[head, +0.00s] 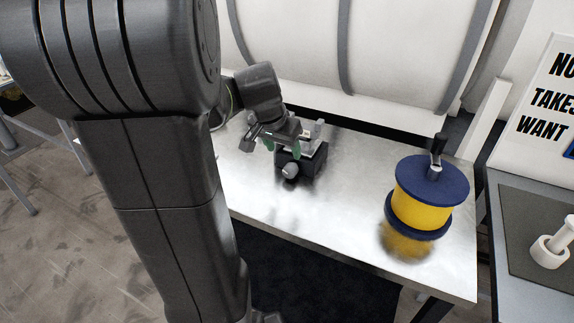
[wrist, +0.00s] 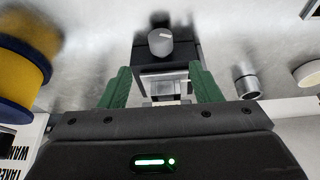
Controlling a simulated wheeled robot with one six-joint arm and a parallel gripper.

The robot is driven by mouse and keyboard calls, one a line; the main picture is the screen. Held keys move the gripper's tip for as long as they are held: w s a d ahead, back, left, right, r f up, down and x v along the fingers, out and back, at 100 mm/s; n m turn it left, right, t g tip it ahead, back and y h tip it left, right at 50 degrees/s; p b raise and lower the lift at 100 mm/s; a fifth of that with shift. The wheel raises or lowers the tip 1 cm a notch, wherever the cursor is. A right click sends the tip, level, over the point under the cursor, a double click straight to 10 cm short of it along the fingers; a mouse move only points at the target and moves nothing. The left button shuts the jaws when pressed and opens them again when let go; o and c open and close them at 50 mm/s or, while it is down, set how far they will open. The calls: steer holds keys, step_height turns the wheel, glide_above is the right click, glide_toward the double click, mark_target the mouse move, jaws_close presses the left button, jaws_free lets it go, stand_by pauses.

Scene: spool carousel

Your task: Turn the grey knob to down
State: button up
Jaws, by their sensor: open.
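The grey knob (head: 290,171) is round and sits on the front of a small black box (head: 310,163) on the metal bench. In the wrist view the knob (wrist: 160,42) shows a short white mark, pointing toward the picture's right. My gripper (head: 282,148) is over the box, behind the knob in the head view. In the wrist view its green fingers (wrist: 161,75) are spread apart, with a pale bracket (wrist: 163,84) on the box between them. The fingers are apart from the knob and hold nothing.
A yellow spool with blue flanges (head: 422,205) stands on the bench (head: 335,228) at right. A large white drum (head: 390,50) lies behind. A metal cylinder (wrist: 246,82) stands near the box in the wrist view. The bench front is clear.

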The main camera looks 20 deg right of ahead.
mark_target(287, 167)
steer(key=x, duration=1)
steer(key=shift+f, duration=0.2)
steer(key=shift+c, duration=0.2)
steer(key=c, duration=1)
steer(key=shift+o, duration=0.2)
steer(key=b, duration=0.1)
steer(key=g+b, duration=0.1)
steer(key=b, duration=0.1)
steer(key=shift+w+a+f+h, duration=0.15)
steer(key=shift+w+f+h, duration=0.05)
steer(key=shift+f+h, duration=0.2)
steer(key=shift+r+n+g+h+b, duration=0.1)
steer(key=shift+n+g+h+b, duration=0.25)
steer(key=shift+b, duration=0.45)
steer(key=shift+r+g+h, duration=0.25)
steer(key=shift+g, duration=0.1)
